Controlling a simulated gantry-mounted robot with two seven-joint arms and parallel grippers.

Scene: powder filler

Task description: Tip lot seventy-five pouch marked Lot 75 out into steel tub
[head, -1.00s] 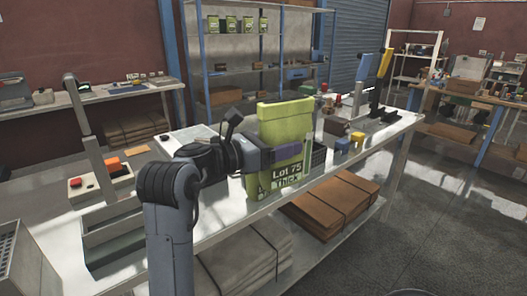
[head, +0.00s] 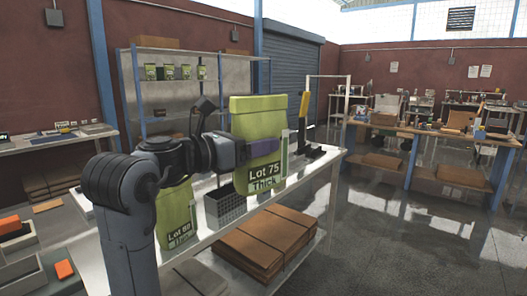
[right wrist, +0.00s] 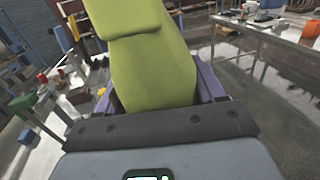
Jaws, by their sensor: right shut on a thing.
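The green Lot 75 pouch (head: 262,120) is upright, marked "Lot 75 Thick", with its top folded over. My right gripper (head: 258,149) is shut on the pouch around its middle and holds it above the bench. In the right wrist view the pouch (right wrist: 153,70) fills the space between the purple fingers of the gripper (right wrist: 160,92). My left gripper is not in view.
A green Lot 80 pouch (head: 176,215) stands on the bench behind my right arm. A black stand with a yellow top (head: 304,107) is at the far end. Brown packages (head: 262,240) lie on the lower shelf.

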